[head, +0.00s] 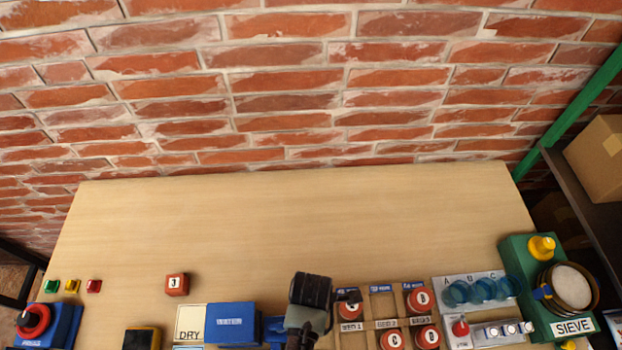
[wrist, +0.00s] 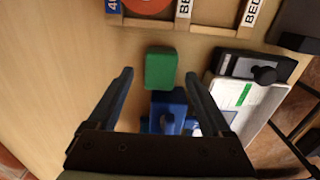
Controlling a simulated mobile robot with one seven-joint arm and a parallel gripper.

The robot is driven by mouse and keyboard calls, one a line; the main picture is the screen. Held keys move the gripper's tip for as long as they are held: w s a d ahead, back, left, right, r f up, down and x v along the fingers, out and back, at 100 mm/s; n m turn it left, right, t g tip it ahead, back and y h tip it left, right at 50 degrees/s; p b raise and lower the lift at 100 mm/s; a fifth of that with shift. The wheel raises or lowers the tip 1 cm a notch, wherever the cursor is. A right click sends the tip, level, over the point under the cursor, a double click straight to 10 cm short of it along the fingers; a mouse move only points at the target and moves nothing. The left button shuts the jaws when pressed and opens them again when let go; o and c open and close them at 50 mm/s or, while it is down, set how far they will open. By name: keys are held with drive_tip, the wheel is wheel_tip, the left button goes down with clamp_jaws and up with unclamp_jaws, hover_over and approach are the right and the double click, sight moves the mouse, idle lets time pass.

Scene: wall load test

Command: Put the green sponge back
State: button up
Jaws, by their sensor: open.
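The green sponge (wrist: 160,68) lies on the wooden table in the wrist view, beside the bed rack. My gripper (wrist: 159,76) is open, with one finger to each side of the sponge in the picture. I cannot tell whether the fingertips are level with it or above it. Nothing is held. A blue object (wrist: 168,112) with a rounded knob shows between the fingers, nearer the palm than the sponge. In the head view the sponge is not visible, and my dark wrist covers part of the table's front.
The bed rack (head: 386,324) holds several lettered red discs. A blue box (head: 232,322) and a DRY card (head: 190,321) lie left of my arm. A black knobbed box (wrist: 238,64) stands right of the sponge. The table's back half is clear.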

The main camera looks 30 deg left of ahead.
wheel_tip(320, 180, up, 9)
drive_tip(key=w+a+r+m+t+y, duration=0.15)
drive_tip(key=w+r+m+t, duration=0.5)
drive_tip(key=w+r, duration=0.9)
drive_tip(key=w+d+r+m+t, duration=0.1)
drive_tip(key=w+r+m+t, duration=0.2)
drive_tip(key=r, duration=0.4)
drive_tip(key=w+d+r+m+t, duration=0.1)
drive_tip(key=w+r+m+t, duration=0.15)
drive_tip(key=w+r, duration=0.4)
drive_tip(key=s+d+r+m+t, duration=0.25)
drive_tip(key=r+t, duration=0.25)
drive_tip(key=r, duration=0.8)
drive_tip(key=s+d+r+m+t, duration=0.1)
drive_tip(key=d+r+m+t, duration=0.25)
drive_tip(key=r, duration=0.95)
drive_tip(key=s+d+r+m+t, duration=0.1)
drive_tip(key=s+r+m+t, duration=0.2)
drive_tip(key=s+r, duration=0.2)
drive_tip(key=s+d+r+m+t+h, duration=0.1)
drive_tip(key=s+d+r+m+t, duration=0.1)
drive_tip(key=r, duration=0.8)
drive_tip(key=s+m+t, duration=0.1)
drive_tip(key=s+t, duration=0.1)
drive_tip(key=s, duration=0.1)
drive_tip(key=shift+s+r+m, duration=0.3)
drive_tip(key=shift+s+m, duration=0.05)
drive_tip(key=shift+m, duration=0.05)
drive_tip(key=shift+h, duration=0.25)
